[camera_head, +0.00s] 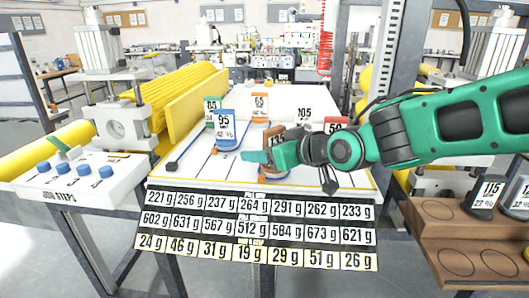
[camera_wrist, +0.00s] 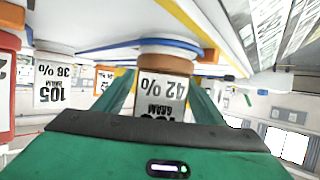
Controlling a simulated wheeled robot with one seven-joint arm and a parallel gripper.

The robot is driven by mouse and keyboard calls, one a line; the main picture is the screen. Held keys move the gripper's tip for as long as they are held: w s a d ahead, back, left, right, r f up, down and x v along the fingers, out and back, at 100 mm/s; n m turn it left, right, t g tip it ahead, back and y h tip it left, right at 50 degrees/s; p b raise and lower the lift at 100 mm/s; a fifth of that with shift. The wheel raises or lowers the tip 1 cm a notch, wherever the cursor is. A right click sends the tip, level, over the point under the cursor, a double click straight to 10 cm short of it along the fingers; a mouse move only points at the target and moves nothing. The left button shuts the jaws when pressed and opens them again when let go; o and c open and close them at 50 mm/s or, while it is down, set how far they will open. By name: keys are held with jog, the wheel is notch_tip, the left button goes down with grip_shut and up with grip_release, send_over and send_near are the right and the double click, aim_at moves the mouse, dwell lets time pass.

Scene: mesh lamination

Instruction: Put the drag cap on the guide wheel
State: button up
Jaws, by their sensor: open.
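Several coloured drag caps with number labels stand on the white table. A brown cap marked 135 (camera_head: 277,134) is just beyond my gripper (camera_head: 268,157). In the wrist view, a brown cap with a 42 % label (camera_wrist: 160,92) shows upside down between the two teal fingers of my gripper (camera_wrist: 160,102). The fingers are open; I cannot tell whether they touch it. A blue-rimmed white disc (camera_wrist: 170,45), possibly a guide wheel, is against the cap's base. A blue cap marked 95 (camera_head: 226,124) stands to the left. Which cap and wheel the task means is not clear.
Other caps stand close by: green 85 (camera_head: 211,106), orange 65 (camera_head: 260,104), 105 (camera_head: 304,115) and red 50 (camera_head: 335,124). A weight chart (camera_head: 258,228) lines the front edge. A wooden rack (camera_head: 470,235) is at right, yellow rolls (camera_head: 180,90) at left.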

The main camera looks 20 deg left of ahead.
jog(key=v, duration=1)
jog(key=shift+s+d+r, duration=0.1)
jog(key=shift+d, duration=0.15)
jog(key=shift+s+d+r, duration=0.2)
jog(key=shift+s+d, duration=0.2)
jog(key=shift+d, duration=0.15)
